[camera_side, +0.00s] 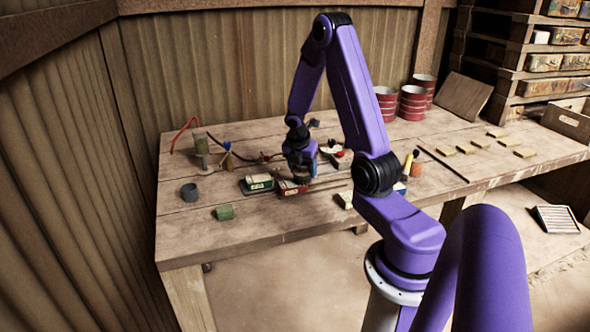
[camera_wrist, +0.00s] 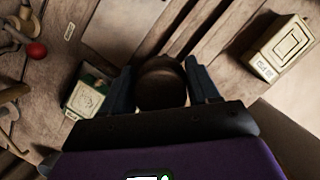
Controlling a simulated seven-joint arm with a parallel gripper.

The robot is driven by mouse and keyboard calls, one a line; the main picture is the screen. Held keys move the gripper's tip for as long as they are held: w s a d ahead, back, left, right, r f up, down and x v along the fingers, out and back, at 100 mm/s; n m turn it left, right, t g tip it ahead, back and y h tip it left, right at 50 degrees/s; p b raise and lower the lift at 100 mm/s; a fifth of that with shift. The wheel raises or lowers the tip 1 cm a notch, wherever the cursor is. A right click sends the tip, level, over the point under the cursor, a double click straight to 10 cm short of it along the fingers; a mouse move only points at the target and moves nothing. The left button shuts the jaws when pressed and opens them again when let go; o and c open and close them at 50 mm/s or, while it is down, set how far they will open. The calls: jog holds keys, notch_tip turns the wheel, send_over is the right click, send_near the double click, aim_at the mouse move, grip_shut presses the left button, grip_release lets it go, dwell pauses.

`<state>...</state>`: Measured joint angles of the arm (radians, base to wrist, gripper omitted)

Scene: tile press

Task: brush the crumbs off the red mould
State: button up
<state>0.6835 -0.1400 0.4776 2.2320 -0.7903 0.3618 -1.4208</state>
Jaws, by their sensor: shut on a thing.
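The red mould (camera_side: 291,189) lies on the bench in the side view, directly under my gripper (camera_side: 302,178). I cannot make out crumbs on it at this size. In the wrist view my gripper (camera_wrist: 162,88) is shut on a dark brown, round-topped thing (camera_wrist: 161,80), which looks like the brush's handle. The held thing's lower end is hidden. The gripper is low, close over the red mould; I cannot tell whether the brush touches it. The red mould is not visible in the wrist view.
A green mould (camera_side: 257,183) stands just left of the red one. A pale block (camera_wrist: 281,52) lies at the right in the wrist view. A red-knobbed press (camera_side: 341,155) is close behind.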

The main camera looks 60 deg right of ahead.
jog(key=shift+s+d, duration=0.35)
jog(key=shift+s, duration=0.05)
jog(key=w+a, duration=0.4)
jog(key=shift+w+a, duration=0.25)
jog(key=shift+w, duration=0.05)
notch_tip(320, 180, up, 2)
jog(key=shift+w+r, duration=0.1)
notch_tip(320, 180, up, 6)
jog(key=shift+a+f, duration=0.1)
dwell(0.4)
